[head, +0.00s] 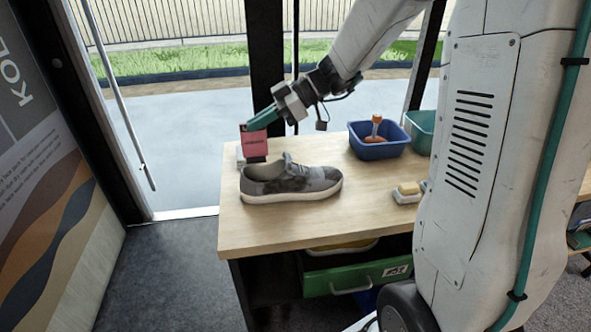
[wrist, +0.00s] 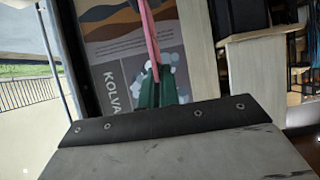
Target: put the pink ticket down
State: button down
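The pink ticket (head: 254,143) hangs upright from the teal fingers of my gripper (head: 262,118), near the far left corner of the wooden table. In the wrist view the ticket (wrist: 150,40) shows nearly edge-on as a thin pink strip. There my gripper (wrist: 160,88) has its green fingers closed on it. In the head view the ticket's lower end overlaps a small pale object (head: 241,157). I cannot tell whether they touch. A grey sneaker (head: 290,184) with dark stains stands just in front of the ticket.
A blue bin (head: 380,150) holding an orange-handled item and a teal bin (head: 420,132) stand at the table's back right. A sponge-like block (head: 408,188) lies at the right. The table's (head: 243,228) front left is bare. A green drawer (head: 350,278) is below.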

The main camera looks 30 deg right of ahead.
aim_at(266, 143)
jog(key=f, duration=0.2)
jog(key=d+f, duration=0.1)
jog(key=f, duration=0.3)
jog(key=shift+w+d+f, duration=0.25)
jog(key=shift+w, duration=0.1)
jog(key=shift+f, duration=1.75)
jog(key=shift+f, duration=0.2)
jog(key=c, duration=1.6)
grip_release()
jog(key=shift+c, duration=0.2)
